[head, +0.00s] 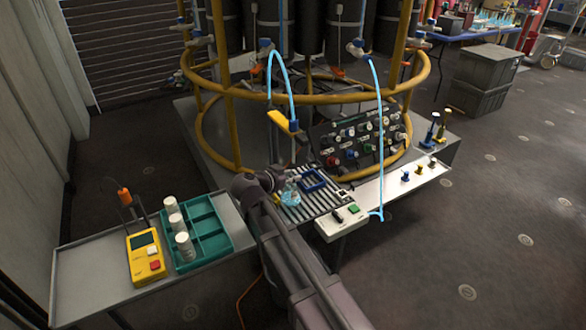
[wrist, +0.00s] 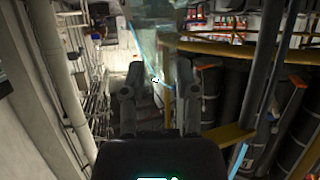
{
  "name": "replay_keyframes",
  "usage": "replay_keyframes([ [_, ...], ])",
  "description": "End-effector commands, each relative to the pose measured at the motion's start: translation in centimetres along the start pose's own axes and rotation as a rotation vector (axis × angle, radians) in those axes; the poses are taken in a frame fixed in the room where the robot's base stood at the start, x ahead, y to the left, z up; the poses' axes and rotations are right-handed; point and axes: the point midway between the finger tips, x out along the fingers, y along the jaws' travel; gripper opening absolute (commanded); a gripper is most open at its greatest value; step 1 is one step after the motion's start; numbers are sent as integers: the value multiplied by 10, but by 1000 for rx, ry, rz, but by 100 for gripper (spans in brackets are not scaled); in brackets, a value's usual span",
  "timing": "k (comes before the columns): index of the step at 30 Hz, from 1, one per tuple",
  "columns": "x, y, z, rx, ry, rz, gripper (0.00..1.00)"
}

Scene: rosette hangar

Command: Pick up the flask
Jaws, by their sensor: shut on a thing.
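The flask (head: 291,197) is clear glass with light blue liquid low in it. In the head view it is at the far end of my arm, over the slatted grey rack. My gripper (head: 281,182) is shut on the flask near its upper part. In the wrist view the two dark fingers of my gripper (wrist: 158,77) point up the picture, and the pale see-through glass of the flask (wrist: 150,42) shows at their tips. I cannot tell whether the flask's base touches the slats.
A blue square frame (head: 313,180) lies beside the flask on the rack. A white control box (head: 341,221) with a green button stands at the front. Left is a bench with a teal tray (head: 216,238), white jars and a yellow meter (head: 146,257). Yellow railing (head: 300,97) rises behind.

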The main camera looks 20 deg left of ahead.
Motion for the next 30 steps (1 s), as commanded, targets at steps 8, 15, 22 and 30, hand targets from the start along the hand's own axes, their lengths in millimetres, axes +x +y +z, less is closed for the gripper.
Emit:
replay_keyframes([
  [8, -55, 37, 15, -1, 1, -2, 0],
  [15, -85, 54, 24, -1, 1, -1, 0],
  [22, -97, 61, 28, 0, 1, 0, 0],
  [30, -98, 61, 29, 0, 1, 0, 0],
])
